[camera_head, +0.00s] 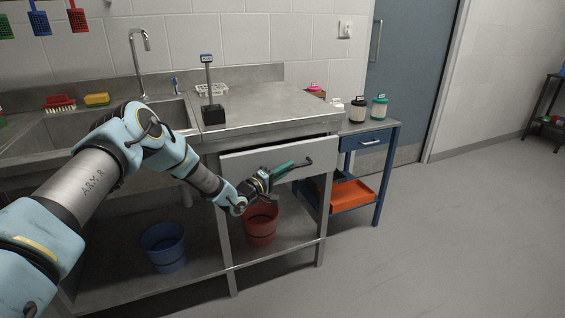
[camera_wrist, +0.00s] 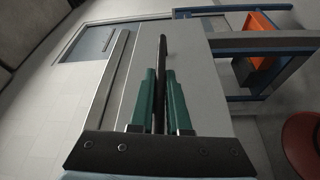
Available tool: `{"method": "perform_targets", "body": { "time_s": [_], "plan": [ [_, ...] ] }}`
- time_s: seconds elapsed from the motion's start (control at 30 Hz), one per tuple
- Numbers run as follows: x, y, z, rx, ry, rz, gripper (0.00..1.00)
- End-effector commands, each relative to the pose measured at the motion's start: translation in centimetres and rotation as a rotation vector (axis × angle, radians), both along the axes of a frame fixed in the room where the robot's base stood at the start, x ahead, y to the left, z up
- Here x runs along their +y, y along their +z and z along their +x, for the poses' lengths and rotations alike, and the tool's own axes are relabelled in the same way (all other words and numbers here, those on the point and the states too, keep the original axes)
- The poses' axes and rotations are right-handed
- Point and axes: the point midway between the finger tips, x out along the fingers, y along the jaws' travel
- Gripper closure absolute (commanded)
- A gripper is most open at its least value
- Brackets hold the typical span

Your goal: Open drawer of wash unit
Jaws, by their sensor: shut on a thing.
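The wash unit (camera_head: 262,113) is a grey metal sink bench with a pale drawer front (camera_head: 245,162) under its right half. The drawer front also fills the middle of the wrist view (camera_wrist: 200,80). A dark bar handle (camera_head: 309,161) runs along the front. My gripper (camera_head: 296,165) has green fingers and is shut on the handle. In the wrist view the handle (camera_wrist: 162,45) passes between the fingers (camera_wrist: 160,80). A dark gap shows between worktop and drawer front; I cannot tell how far out the drawer stands.
A red bucket (camera_head: 261,226) and a blue bucket (camera_head: 164,246) stand on the lower shelf. A blue trolley (camera_head: 385,138) with an orange tray (camera_head: 350,194) stands close at the right. The floor (camera_head: 430,240) in front and to the right is clear.

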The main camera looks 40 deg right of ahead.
Motion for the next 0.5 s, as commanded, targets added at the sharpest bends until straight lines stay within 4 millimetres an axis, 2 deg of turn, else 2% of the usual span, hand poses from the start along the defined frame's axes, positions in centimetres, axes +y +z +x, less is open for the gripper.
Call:
{"method": "perform_targets", "body": {
  "time_s": [0.2, 0.5],
  "plan": [
    [2.2, 0.1, -5.6, 0.006, -0.004, 0.005, 1.0],
    [5.0, -0.1, -12.6, 0.004, -0.003, 0.003, 1.0]
  ]
}}
